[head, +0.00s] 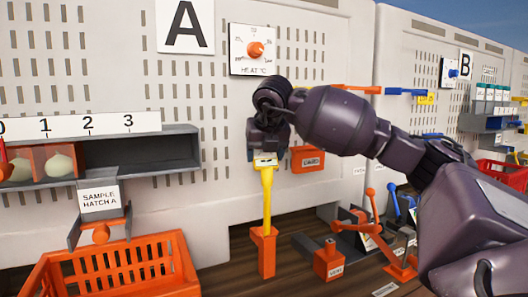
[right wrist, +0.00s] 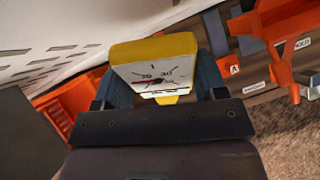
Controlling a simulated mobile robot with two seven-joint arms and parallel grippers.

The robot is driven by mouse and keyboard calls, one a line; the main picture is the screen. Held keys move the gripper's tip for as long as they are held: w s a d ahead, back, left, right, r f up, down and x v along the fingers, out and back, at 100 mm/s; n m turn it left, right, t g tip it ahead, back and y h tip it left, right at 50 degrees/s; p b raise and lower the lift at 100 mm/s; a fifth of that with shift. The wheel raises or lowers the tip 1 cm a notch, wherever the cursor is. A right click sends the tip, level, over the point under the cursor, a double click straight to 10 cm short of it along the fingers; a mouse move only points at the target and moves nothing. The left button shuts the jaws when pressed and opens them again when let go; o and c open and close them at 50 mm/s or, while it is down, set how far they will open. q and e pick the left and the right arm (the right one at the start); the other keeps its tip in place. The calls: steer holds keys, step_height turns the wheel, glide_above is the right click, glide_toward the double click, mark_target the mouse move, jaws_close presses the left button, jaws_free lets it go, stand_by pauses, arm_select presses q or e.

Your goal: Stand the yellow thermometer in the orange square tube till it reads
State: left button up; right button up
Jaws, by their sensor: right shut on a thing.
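The yellow thermometer (head: 266,190) stands upright, its lower end at the mouth of the orange square tube (head: 263,253) in the head view. I cannot tell how deep its tip sits in the tube. My right gripper (head: 264,150) is shut on the thermometer's head from above. In the right wrist view the yellow head with its white dial and red needle (right wrist: 155,72) sits between the fingers of the right gripper (right wrist: 160,90). The dial's exact reading is too small to tell. My left gripper is not in view.
An orange crate (head: 112,270) stands at the lower left. An orange block (head: 328,262) and a lever stand (head: 385,245) are right of the tube. The pegboard wall (head: 205,90) with a heat dial (head: 255,50) rises behind. A grey rack (head: 140,150) holds onions at left.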

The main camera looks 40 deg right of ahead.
steer(key=shift+f+b, duration=0.35)
steer(key=shift+f, duration=0.3)
steer(key=shift+f+b, duration=0.5)
steer(key=shift+f, duration=0.3)
steer(key=shift+f+b, duration=0.5)
steer(key=shift+f, duration=0.35)
steer(key=shift+f+b, duration=0.35)
steer(key=shift+f, duration=0.3)
steer(key=shift+f+b, duration=0.5)
steer(key=shift+f, duration=0.6)
steer(key=o, duration=1.3)
